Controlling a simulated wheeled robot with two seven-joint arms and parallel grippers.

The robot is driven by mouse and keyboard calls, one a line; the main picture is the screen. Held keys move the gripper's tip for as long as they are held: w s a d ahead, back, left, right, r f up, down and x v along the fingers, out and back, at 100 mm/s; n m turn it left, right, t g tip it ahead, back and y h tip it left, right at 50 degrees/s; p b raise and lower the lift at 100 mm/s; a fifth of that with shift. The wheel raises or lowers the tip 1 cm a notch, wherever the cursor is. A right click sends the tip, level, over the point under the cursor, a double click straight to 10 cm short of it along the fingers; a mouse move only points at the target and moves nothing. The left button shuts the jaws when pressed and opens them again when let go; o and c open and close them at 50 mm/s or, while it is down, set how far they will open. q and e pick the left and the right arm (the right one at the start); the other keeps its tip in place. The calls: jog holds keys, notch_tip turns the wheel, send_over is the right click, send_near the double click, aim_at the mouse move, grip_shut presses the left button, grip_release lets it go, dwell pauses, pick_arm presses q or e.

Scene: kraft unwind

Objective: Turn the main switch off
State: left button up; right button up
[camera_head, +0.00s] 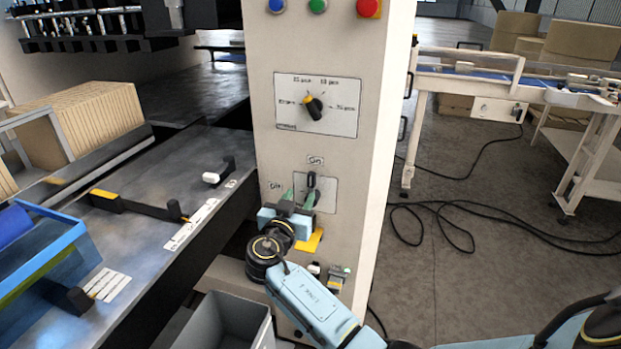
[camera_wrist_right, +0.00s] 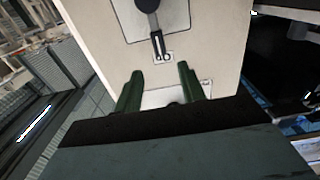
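The main switch (camera_head: 312,180) is a dark rotary handle on a light plate low on the beige cabinet. Its handle points up to the "On" label (camera_head: 316,160); an "Off" label (camera_head: 274,185) is at its left. The handle also shows in the right wrist view (camera_wrist_right: 158,44), where the scene appears upside down. My right gripper (camera_head: 299,197) is open and empty in front of the plate. Its green fingers (camera_wrist_right: 159,72) are apart, with the handle beyond their tips and between them sideways. I see no clear contact. My left gripper is out of view.
A selector dial (camera_head: 314,108) sits above the switch, and blue, green and red buttons (camera_head: 368,6) are at the top. A metal bench (camera_head: 150,240) with a blue crate (camera_head: 40,262) is at left. A grey bin (camera_head: 225,325) stands below. Cables (camera_head: 470,225) lie on the floor at right.

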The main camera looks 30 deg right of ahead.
aim_at(311, 179)
jog(key=x, duration=0.9)
jog(key=shift+w+d+p, duration=0.25)
jog(key=shift+d+p, duration=0.05)
jog(key=shift+p, duration=0.05)
grip_shut()
